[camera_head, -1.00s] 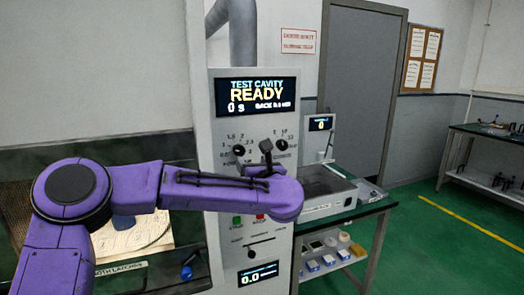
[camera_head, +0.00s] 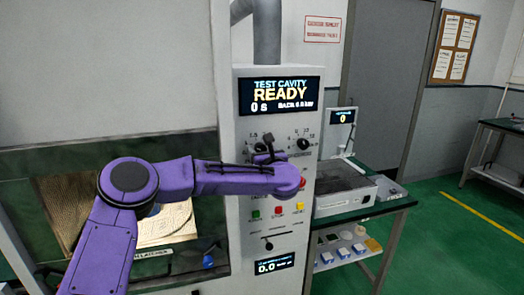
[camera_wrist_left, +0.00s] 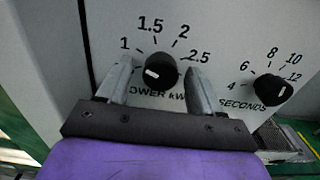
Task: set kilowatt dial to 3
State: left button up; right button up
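The kilowatt dial (camera_wrist_left: 160,70) is a round black knob with a white mark, above the label "POWER kW". My left gripper (camera_wrist_left: 158,82) is open, with one finger on each side of the knob. I cannot tell whether the fingers touch it. In the head view, my left gripper (camera_head: 265,148) is in front of the dial and largely hides it. My right gripper is not in view.
A seconds dial (camera_wrist_left: 270,88) is just right of the kilowatt dial; it also shows in the head view (camera_head: 304,144). A display (camera_head: 281,95) above reads "TEST CAVITY READY 0 s". A bench (camera_head: 385,205) stands right.

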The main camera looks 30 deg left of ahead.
pick_arm(q)
jog(key=c, duration=1)
